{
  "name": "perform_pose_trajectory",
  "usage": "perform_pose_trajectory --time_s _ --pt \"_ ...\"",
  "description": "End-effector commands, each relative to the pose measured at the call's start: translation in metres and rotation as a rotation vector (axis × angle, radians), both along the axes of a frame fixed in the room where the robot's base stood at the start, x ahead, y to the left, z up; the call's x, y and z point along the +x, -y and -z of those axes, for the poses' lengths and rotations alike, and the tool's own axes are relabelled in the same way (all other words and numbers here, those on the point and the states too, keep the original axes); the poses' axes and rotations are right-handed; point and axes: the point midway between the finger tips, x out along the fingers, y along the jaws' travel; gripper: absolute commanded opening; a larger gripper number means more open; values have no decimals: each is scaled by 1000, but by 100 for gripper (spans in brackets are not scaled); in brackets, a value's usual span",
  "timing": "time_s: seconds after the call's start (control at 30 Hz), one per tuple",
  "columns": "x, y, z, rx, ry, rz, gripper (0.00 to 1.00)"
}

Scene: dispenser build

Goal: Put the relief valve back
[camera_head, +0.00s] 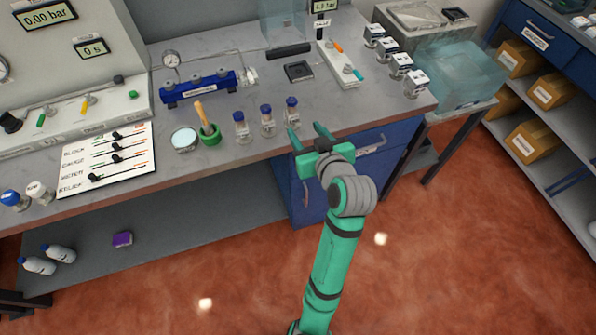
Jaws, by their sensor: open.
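The handles in the rows above, such as the METER handle (117,158), sit further right. My gripper (307,131) is open and empty at the bench's front edge, well right of the panel. Its green fingers point toward the bench, just right of a blue-capped vial.
Small white boxes (400,65) line the bench's right side.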

Motion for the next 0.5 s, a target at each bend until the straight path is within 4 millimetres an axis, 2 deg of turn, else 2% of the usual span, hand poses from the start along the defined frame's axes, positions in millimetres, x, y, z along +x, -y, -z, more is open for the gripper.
perform_pose_trajectory --time_s 0.13,0.27,0.5 --pt "-9 -3 21 24 -8 32 47" --pt "-28 -7 55 59 -12 95 47" --pt "-80 -11 112 99 -6 219 47"
